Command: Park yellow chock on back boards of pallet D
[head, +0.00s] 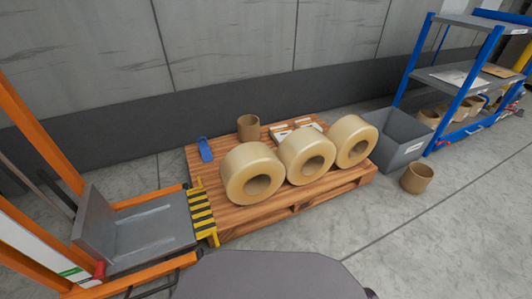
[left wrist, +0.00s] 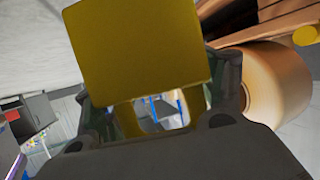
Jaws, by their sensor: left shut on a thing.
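The yellow chock (left wrist: 137,50) fills the upper middle of the left wrist view, its flat square face toward the camera. My left gripper (left wrist: 160,98) is shut on it, dark fingers at either side. Neither gripper shows in the head view. A wooden pallet (head: 230,220) stands by the wall in the head view; no letter is readable on it. Its back boards carry a blue object (head: 205,149), a cardboard core (head: 248,127) and some small flat items (head: 297,130). Wooden boards (left wrist: 240,33) also show upper right in the left wrist view.
Three tan film rolls (head: 250,173) (head: 306,156) (head: 350,141) lie along the pallet. An orange lifter with a grey plate (head: 150,230) and striped yellow edge (head: 202,212) adjoins its left end. A grey bin (head: 400,140), loose core (head: 416,177) and blue rack (head: 455,75) stand right.

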